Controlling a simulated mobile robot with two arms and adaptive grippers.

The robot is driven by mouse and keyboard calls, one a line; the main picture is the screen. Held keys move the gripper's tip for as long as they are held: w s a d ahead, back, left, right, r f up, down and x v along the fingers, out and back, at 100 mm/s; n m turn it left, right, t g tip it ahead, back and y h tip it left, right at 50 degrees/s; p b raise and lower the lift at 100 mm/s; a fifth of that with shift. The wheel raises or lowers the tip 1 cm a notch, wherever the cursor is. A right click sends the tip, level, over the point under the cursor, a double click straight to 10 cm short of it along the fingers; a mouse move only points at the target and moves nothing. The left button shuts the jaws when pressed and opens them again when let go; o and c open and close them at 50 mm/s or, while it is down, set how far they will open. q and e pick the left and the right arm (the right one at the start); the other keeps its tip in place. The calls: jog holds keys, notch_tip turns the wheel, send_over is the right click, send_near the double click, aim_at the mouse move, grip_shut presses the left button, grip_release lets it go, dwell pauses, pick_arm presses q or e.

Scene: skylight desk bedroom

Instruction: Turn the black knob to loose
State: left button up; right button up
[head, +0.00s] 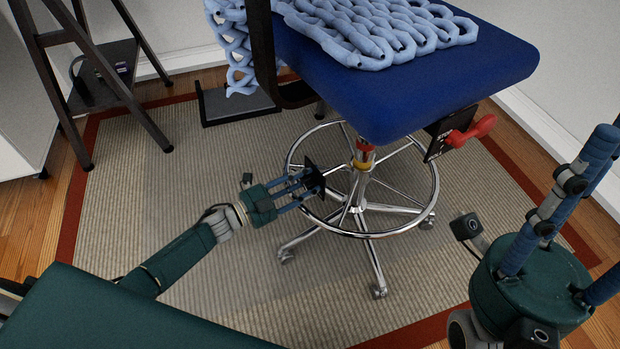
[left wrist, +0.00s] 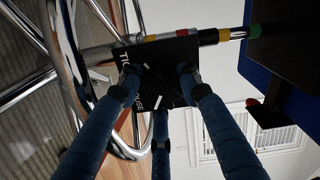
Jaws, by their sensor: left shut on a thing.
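The black knob (left wrist: 157,85) is in front of a black square plate (left wrist: 182,52) with white lettering in the left wrist view. The lettering is partly covered, and the knob's outline is hard to make out against the plate. In the head view the plate (head: 314,179) stands beside the chair's column, near the chrome foot ring. My left gripper (head: 303,185) reaches it from the left with its blue fingers shut on the knob. My right gripper (head: 565,190) is at the right edge, far from the knob, with its fingers spread and nothing visible between them.
A blue chair seat (head: 490,55) with a light-blue knitted throw (head: 375,30) overhangs the column. A red handle (head: 470,131) is on a black plate under the seat. The chrome foot ring (head: 436,185) and chair legs surround the column. The rug (head: 140,200) is clear at left.

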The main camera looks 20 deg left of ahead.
pick_arm(q)
jog(key=shift+w+a+r, duration=0.15)
jog(key=shift+w+a, duration=0.15)
jog(key=shift+a, duration=0.05)
jog(key=o, duration=1.2)
jog(key=shift+c, duration=0.2)
jog(key=shift+s+d, duration=0.1)
jog(key=v, duration=1.2)
